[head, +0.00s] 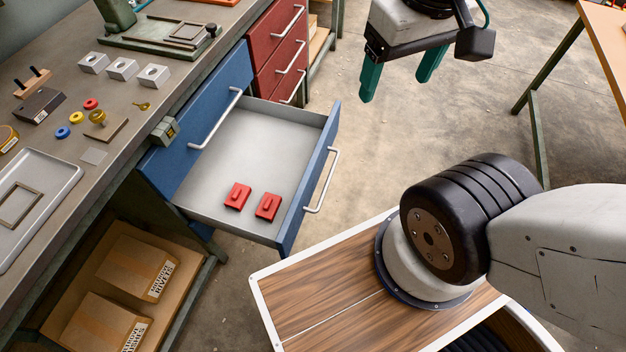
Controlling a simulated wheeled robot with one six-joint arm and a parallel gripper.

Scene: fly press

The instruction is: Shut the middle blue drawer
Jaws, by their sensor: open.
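The middle blue drawer (309,187) is pulled well out from under the bench, below a shut blue drawer (222,92). Its grey inside holds two red parts (252,200) near the front. Its silver bar handle (325,181) is on the outer face of the blue front. My gripper (396,88) has two teal fingers spread apart with nothing between them. It hangs up and to the right of the drawer front, apart from it.
My arm rises from the wood-topped base at lower right, close to the drawer's near corner. A red drawer unit (274,50) stands beyond the blue one. Cartons (137,265) lie on the low shelf. Bare floor (390,135) lies right of the drawer front.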

